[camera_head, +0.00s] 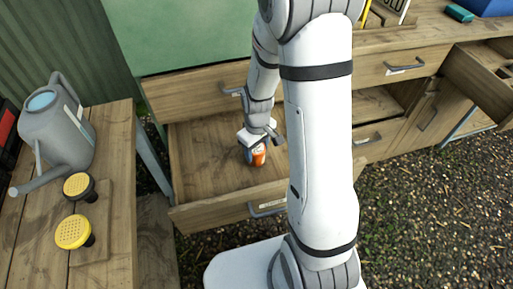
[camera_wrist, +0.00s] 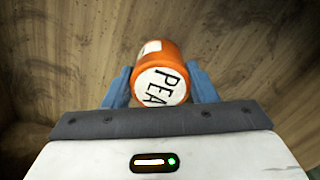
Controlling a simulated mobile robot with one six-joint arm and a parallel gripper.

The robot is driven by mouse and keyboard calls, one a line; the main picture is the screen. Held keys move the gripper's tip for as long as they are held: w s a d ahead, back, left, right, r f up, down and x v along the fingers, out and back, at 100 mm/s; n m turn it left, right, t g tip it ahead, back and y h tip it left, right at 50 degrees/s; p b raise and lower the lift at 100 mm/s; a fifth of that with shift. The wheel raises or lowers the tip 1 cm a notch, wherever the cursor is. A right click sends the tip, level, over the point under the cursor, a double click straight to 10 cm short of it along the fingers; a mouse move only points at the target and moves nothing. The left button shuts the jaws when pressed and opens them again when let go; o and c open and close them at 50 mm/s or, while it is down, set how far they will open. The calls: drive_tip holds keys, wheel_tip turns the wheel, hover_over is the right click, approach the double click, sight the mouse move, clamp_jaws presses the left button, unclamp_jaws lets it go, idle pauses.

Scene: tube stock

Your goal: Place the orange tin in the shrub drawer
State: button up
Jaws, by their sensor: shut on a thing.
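The orange tin (camera_wrist: 160,55) has a white lid with dark letters that read "PEA", partly cut off. It sits between the two blue fingers of my gripper (camera_wrist: 162,88), which is shut on it. In the head view the orange tin (camera_head: 258,157) is inside an open wooden drawer (camera_head: 200,175), toward its right side, with my gripper (camera_head: 257,148) above it. I cannot tell whether the tin touches the drawer floor. No label naming the drawer is readable.
Another open drawer (camera_head: 480,85) is at the far right. The open drawer around my gripper looks otherwise empty. Gravel lies to the right.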

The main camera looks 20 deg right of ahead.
sight(257, 148)
drive_tip(key=o, duration=1.1)
drive_tip(key=shift+f, duration=0.1)
drive_tip(key=shift+c, duration=0.2)
wheel_tip(257, 148, up, 13)
drive_tip(key=p, duration=0.4)
drive_tip(key=s+r+m+t, duration=0.1)
drive_tip(key=s+r+m, duration=0.4)
drive_tip(key=s+r, duration=0.5)
drive_tip(key=s, duration=0.3)
drive_tip(key=shift+s+a+r+t, duration=0.15)
drive_tip(key=shift+s+r+t, duration=0.15)
drive_tip(key=shift+r+t, duration=0.1)
